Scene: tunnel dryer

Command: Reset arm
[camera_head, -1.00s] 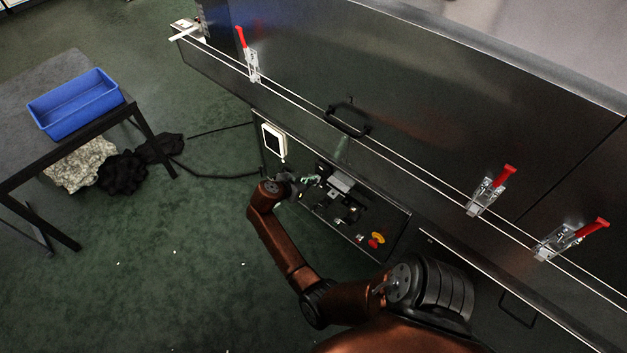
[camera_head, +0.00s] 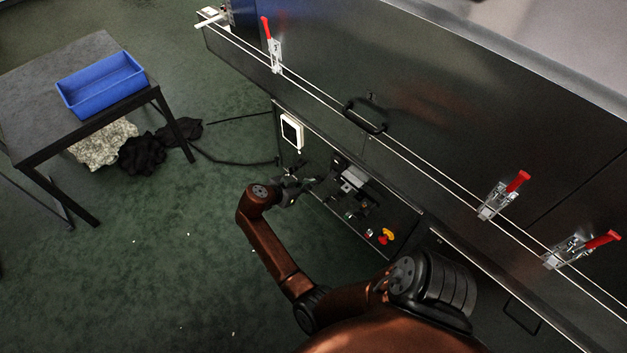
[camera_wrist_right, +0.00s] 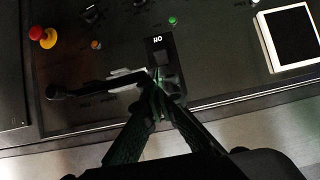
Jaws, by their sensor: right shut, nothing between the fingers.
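My right arm reaches up from the bottom of the head view. Its gripper (camera_head: 312,181) is shut and empty, in front of the left part of the dryer's dark control panel (camera_head: 330,208). In the right wrist view the fingertips (camera_wrist_right: 158,88) meet over a black switch with a light label (camera_wrist_right: 160,45). I cannot tell whether they touch it. A black handle-like part (camera_wrist_right: 68,91) lies left of the fingers. A red and yellow knob (camera_wrist_right: 43,37) is at upper left; it also shows in the head view (camera_head: 387,237). My left gripper is out of view.
The dark dryer wall (camera_head: 430,125) carries red-handled clamps (camera_head: 504,195) and a black handle (camera_head: 364,115). A table (camera_head: 55,75) with a blue bin (camera_head: 101,86) stands far left. Open green floor lies between.

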